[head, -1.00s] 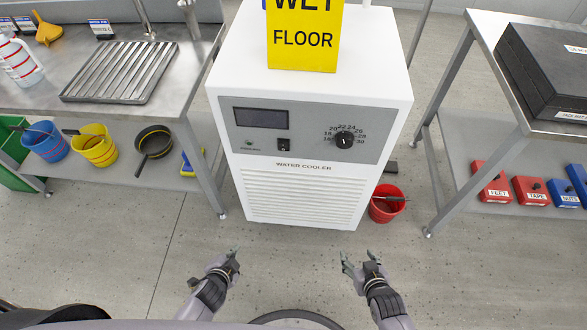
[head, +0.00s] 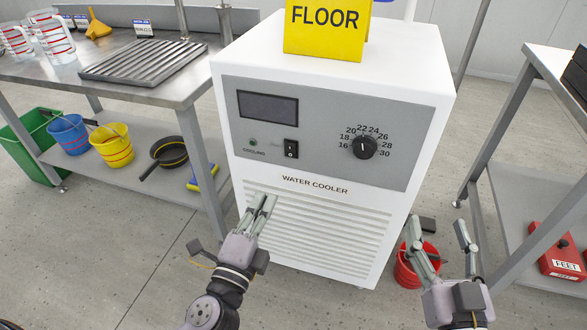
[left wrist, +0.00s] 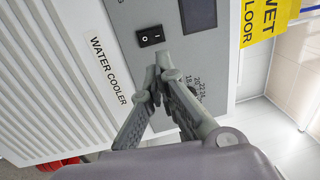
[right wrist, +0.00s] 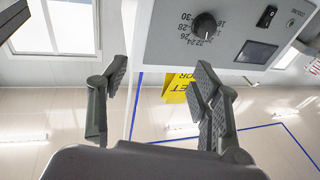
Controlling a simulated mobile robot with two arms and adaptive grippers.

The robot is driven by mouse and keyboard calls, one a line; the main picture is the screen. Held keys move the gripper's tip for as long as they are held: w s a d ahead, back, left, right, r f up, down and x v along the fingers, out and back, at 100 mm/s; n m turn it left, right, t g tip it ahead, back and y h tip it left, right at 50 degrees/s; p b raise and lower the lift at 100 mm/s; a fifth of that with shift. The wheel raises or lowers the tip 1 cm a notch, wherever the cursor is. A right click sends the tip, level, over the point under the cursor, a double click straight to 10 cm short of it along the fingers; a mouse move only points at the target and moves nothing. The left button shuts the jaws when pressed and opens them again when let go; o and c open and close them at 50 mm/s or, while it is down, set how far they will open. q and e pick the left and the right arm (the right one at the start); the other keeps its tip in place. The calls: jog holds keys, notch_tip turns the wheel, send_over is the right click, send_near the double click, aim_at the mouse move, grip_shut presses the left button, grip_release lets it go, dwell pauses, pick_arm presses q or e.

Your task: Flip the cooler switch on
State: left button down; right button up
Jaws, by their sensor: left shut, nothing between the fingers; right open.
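The white water cooler (head: 315,235) stands in the middle of the head view, with a grey control panel. Its black rocker switch (head: 291,149) sits left of the dial (head: 365,147) and below the dark display (head: 268,105). A small green indicator (head: 253,142) is left of the switch. My left gripper (head: 265,198) is shut and empty, in front of the vents below the switch. In the left wrist view the switch (left wrist: 151,37) shows just beyond its fingertips, apart from them as far as I can tell. My right gripper (head: 438,232) is open and empty near the cooler's lower right side.
A yellow wet floor sign (head: 325,30) stands on the cooler. A steel bench (head: 120,85) is at the left, with buckets on its lower shelf. A red bucket (head: 408,270) is on the floor behind my right gripper. Another table (head: 545,70) stands at the right.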

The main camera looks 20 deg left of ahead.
pick_arm(q)
jog(key=shift+r, duration=0.15)
pick_arm(e)
jog(key=shift+r, duration=0.2)
pick_arm(q)
jog(key=p, duration=0.2)
send_near(290, 145)
jog(key=w, duration=0.6)
jog(key=shift+w+r+b, duration=0.2)
jog(key=shift+r+b, duration=0.1)
jog(key=shift+r, duration=0.05)
jog(key=shift+w, duration=0.4)
pick_arm(e)
jog(key=f+g, duration=0.1)
jog(key=f, duration=0.1)
jog(key=f+g, duration=0.1)
jog(key=d+f+g+h, duration=0.1)
jog(key=f, duration=0.1)
jog(key=shift+s+f, duration=0.25)
jog(key=shift+f, duration=0.1)
pick_arm(q)
jog(key=shift+r, duration=0.1)
